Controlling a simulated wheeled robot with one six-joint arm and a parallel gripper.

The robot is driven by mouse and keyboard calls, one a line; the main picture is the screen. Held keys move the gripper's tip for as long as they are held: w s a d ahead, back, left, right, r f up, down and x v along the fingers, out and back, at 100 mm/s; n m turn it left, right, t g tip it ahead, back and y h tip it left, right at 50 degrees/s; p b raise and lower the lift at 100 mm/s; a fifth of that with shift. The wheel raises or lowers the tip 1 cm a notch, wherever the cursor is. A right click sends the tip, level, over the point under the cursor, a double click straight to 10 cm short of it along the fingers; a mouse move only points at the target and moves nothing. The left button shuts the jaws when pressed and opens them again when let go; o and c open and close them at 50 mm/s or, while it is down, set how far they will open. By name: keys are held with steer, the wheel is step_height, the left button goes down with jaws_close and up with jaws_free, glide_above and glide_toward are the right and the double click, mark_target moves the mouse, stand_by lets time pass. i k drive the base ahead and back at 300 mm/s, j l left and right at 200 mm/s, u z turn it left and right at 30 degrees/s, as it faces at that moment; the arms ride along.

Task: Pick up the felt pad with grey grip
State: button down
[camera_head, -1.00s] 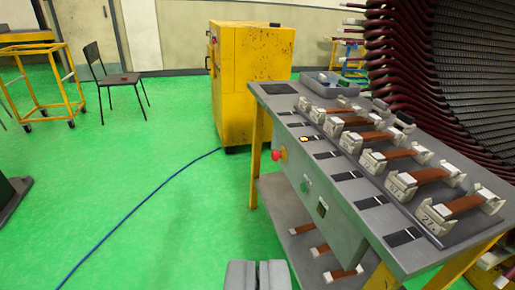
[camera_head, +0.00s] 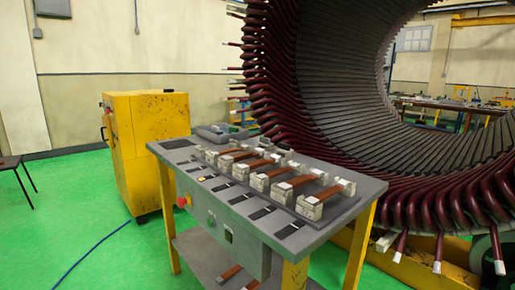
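No felt pad with a grey grip can be picked out with certainty at this distance. A grey-topped workbench (camera_head: 262,228) on yellow legs stands in the middle of the camera view. Several flat black patches lie along its front edge, one of them a black patch (camera_head: 289,230) at the near end. Small dark and grey items near the bench's back edge are too small to tell. A grey tray (camera_head: 205,132) with small things in it sits at the far end. My gripper is out of view.
Several white blocks with brown bars (camera_head: 281,186) stand in a row on the bench. A large stator with dark red coil ends (camera_head: 285,110) rises close behind and right. A yellow cabinet (camera_head: 152,150) stands beyond the far end. Green floor (camera_head: 100,262) is free at the left.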

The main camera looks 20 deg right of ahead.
mark_target(265, 143)
steer(key=i+z, duration=0.2)
steer(key=z, duration=0.3)
steer(key=i+j+z, duration=0.15)
steer(key=z, duration=0.35)
steer(key=i+j+z, duration=0.25)
steer(key=i+j, duration=0.2)
steer(key=j, duration=0.2)
steer(key=i+j+z, duration=0.25)
steer(key=j, duration=0.45)
steer(key=i+j+z, duration=0.15)
steer(key=i+j, duration=0.3)
steer(key=j, duration=0.25)
steer(key=i+j, duration=0.15)
steer(key=j, duration=0.2)
steer(key=i+j, duration=0.2)
steer(key=j, duration=0.2)
steer(key=i+j, duration=0.15)
steer(key=j, duration=0.25)
